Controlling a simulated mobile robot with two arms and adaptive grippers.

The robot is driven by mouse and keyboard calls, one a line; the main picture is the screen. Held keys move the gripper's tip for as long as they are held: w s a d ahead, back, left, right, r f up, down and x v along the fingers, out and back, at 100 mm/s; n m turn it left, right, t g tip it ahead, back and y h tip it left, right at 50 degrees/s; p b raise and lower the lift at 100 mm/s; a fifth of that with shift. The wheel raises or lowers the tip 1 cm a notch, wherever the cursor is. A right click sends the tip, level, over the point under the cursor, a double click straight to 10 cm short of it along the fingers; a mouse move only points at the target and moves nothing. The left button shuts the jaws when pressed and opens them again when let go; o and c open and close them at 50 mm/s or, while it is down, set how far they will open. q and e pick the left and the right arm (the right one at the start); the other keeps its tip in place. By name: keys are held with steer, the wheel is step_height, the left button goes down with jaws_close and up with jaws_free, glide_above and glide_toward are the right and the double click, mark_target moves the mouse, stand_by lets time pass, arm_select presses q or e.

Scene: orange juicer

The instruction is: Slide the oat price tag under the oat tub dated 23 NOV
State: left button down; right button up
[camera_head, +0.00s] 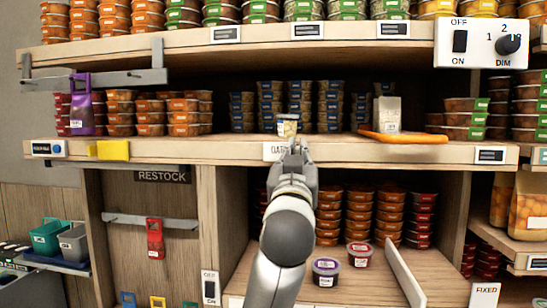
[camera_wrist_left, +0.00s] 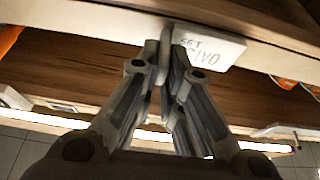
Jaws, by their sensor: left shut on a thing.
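My left gripper (camera_head: 297,147) is at the front edge of the middle shelf and is shut on the white oat price tag (camera_head: 272,151). In the left wrist view my left gripper (camera_wrist_left: 165,42) has its fingertips together at the left end of the tag (camera_wrist_left: 212,50), whose print appears upside down. A small pale tub (camera_head: 287,127) stands just behind and above the tag near the shelf edge. Stacks of blue-labelled tubs (camera_head: 270,100) stand further back. I cannot read any date. My right gripper is not in view.
A yellow block (camera_head: 108,150) sits on the shelf edge at left. Below, two tubs (camera_head: 326,270) and a white divider (camera_head: 404,276) stand on the lower shelf.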

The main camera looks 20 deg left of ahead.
arm_select(q)
steer(key=shift+w+d, duration=0.15)
steer(key=shift+d, duration=0.35)
steer(key=c, duration=1.6)
jaws_free()
steer(key=shift+o, duration=0.2)
steer(key=v, duration=1.2)
